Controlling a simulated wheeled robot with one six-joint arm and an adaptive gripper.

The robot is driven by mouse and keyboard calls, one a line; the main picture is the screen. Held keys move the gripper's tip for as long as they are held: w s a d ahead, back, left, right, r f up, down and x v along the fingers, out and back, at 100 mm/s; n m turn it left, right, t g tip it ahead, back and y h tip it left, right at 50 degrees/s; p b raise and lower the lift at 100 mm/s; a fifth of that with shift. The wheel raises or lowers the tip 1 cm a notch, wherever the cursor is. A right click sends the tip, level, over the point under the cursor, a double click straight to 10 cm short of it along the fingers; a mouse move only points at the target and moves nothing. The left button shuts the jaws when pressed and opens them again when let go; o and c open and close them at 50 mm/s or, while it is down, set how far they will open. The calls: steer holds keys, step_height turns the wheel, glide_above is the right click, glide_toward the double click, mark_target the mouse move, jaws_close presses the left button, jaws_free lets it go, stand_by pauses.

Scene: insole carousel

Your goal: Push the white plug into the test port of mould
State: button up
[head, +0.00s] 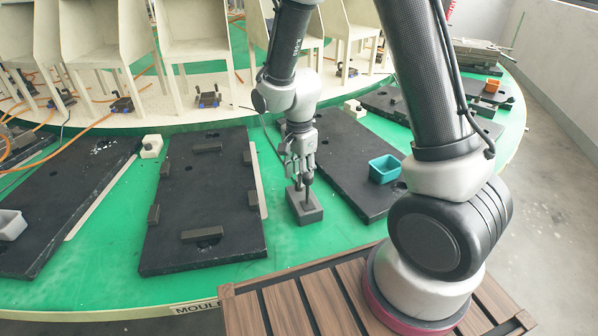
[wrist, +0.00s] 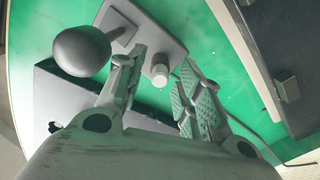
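A dark grey block (head: 304,206) stands on the green table, and it also shows in the wrist view (wrist: 172,42). It carries a dark ball-headed knob (wrist: 82,50) and a short light grey peg (wrist: 160,72) with a paler end. My gripper (head: 301,181) is low over this block, fingers pointing down. In the wrist view my gripper (wrist: 160,62) is open, with the peg between its fingertips and a gap visible on each side. I see no clearly white plug. Small white blocks (head: 151,146) (head: 354,108) sit beside the black mould plates; I cannot tell which holds the test port.
A black plate (head: 205,225) with several dark bars lies left of the block. Another black plate (head: 345,165) with a teal bin (head: 384,169) lies to the right. A grey bin (head: 11,225) is far left. Pale chair-like fixtures (head: 195,35) stand behind. Green table shows around the block.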

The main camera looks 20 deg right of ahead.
step_height(320, 180, up, 12)
stand_by(0.4)
stand_by(0.3)
steer(key=s+d+r+n+t, duration=0.4)
steer(key=s+d+r+n, duration=0.9)
steer(key=s, duration=0.6)
step_height(320, 180, up, 2)
steer(key=shift+d, duration=0.95)
